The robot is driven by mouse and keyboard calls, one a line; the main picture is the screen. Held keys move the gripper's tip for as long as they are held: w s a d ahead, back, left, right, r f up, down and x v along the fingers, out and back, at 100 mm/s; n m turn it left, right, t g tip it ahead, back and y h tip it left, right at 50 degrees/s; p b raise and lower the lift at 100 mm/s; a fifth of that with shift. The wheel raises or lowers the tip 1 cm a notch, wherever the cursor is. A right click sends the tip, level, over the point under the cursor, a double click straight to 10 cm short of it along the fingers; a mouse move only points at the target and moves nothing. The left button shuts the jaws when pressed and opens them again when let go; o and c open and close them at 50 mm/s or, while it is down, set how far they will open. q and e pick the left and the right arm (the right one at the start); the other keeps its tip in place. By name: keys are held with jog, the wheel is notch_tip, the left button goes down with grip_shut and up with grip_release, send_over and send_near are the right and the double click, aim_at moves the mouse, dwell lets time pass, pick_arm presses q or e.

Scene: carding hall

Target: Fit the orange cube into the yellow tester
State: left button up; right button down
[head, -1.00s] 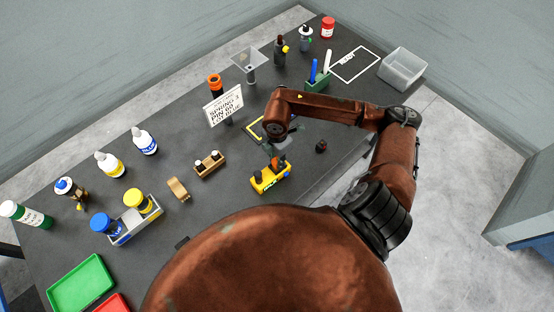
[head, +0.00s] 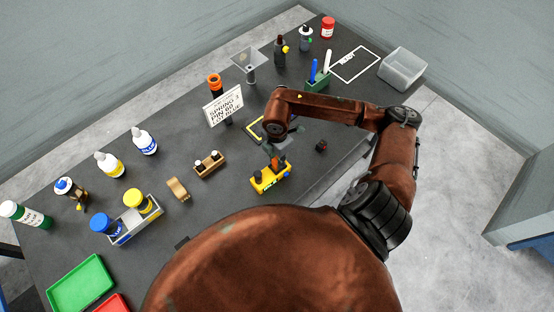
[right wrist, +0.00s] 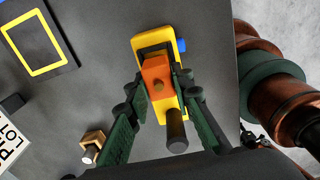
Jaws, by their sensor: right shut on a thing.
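The yellow tester (head: 270,180) stands on the dark table in the middle of the head view. It has a dark upright knob, and a blue knob shows at its side in the right wrist view. There, the tester's yellow frame (right wrist: 139,43) surrounds a dark opening. My right gripper (head: 276,157) points down and is shut on the orange cube (right wrist: 157,76), with one dark green finger on each side. The cube overlaps the tester and its opening in the right wrist view. I cannot tell whether it is inside or just above. My left gripper is not in view.
A wooden block with white-topped pegs (head: 208,165) and a tan arch-shaped piece (head: 178,189) stand left of the tester. A small dark object (head: 321,146) lies to its right. A white sign (head: 223,105) and a yellow-outlined pad (right wrist: 36,48) are farther back.

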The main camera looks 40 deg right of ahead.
jog(key=shift+f+b, duration=0.6)
jog(key=shift+f, duration=0.25)
jog(key=c, duration=1.6)
grip_release()
notch_tip(320, 180, up, 12)
jog(key=shift+f, duration=0.1)
